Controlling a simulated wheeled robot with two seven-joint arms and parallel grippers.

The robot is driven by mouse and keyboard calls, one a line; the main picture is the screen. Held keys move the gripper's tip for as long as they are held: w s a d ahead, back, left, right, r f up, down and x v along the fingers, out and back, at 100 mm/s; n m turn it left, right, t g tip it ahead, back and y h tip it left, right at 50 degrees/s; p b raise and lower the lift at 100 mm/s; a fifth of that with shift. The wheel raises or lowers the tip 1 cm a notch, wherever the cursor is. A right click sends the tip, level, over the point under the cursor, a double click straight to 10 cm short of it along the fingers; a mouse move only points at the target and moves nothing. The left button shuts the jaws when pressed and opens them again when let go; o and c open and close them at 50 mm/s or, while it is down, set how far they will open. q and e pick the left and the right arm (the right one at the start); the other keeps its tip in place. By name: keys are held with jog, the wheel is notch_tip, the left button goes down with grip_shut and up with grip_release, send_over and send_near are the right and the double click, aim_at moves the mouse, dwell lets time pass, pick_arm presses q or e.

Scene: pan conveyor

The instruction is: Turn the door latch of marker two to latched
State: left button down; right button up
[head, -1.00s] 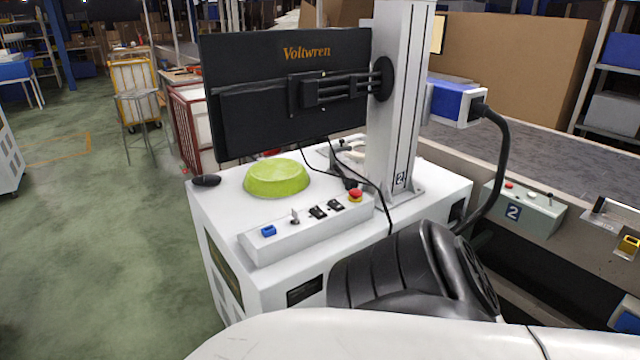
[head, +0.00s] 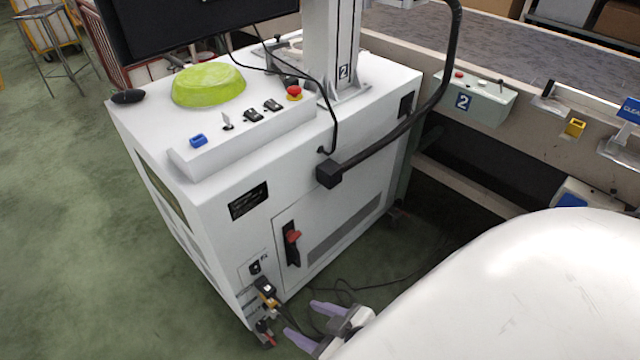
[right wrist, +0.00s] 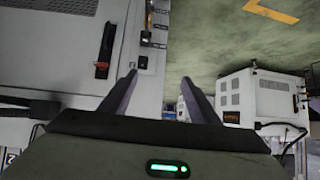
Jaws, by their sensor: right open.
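The marker two cabinet (head: 230,180) is a white box with a "2" label on the column above it. Its door latch (head: 292,238) is a red handle on a black upright plate, on the left part of the front door. The latch also shows upper left in the right wrist view (right wrist: 102,70). My right gripper (head: 311,323) is open and empty, low in front of the cabinet, below and right of the latch and apart from it. Its two fingers (right wrist: 159,77) point toward the cabinet's edge and floor. My left gripper is not in view.
A black cable (head: 400,125) arcs from the cabinet front. Plugs and a socket (head: 265,290) sit at the lower front corner, with loose cables on the floor. The conveyor (head: 500,60) runs behind at right.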

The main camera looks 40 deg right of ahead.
jog(key=w+d+f+t+h+b, duration=0.1)
jog(key=w+d+f+t+b, duration=0.3)
jog(key=w+d+f+b, duration=0.5)
jog(key=t+b, duration=0.4)
jog(key=b, duration=0.7)
send_near(297, 239)
jog(key=shift+m+y, duration=0.3)
jog(key=shift+y, duration=0.1)
jog(key=w+b, duration=0.2)
jog(key=w, duration=0.4)
jog(key=shift+w+a+r+b, duration=0.1)
jog(key=shift+w+r+b, duration=0.05)
jog(key=shift+w+b, duration=0.2)
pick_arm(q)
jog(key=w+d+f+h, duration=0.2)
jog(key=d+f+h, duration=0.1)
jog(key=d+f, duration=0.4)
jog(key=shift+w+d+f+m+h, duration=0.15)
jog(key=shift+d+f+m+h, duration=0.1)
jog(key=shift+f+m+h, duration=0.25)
pick_arm(e)
jog(key=shift+w+a+r, duration=0.1)
jog(key=shift+w, duration=0.55)
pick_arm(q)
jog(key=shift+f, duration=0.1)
pick_arm(e)
jog(key=c, duration=1.1)
jog(key=shift+o, duration=0.2)
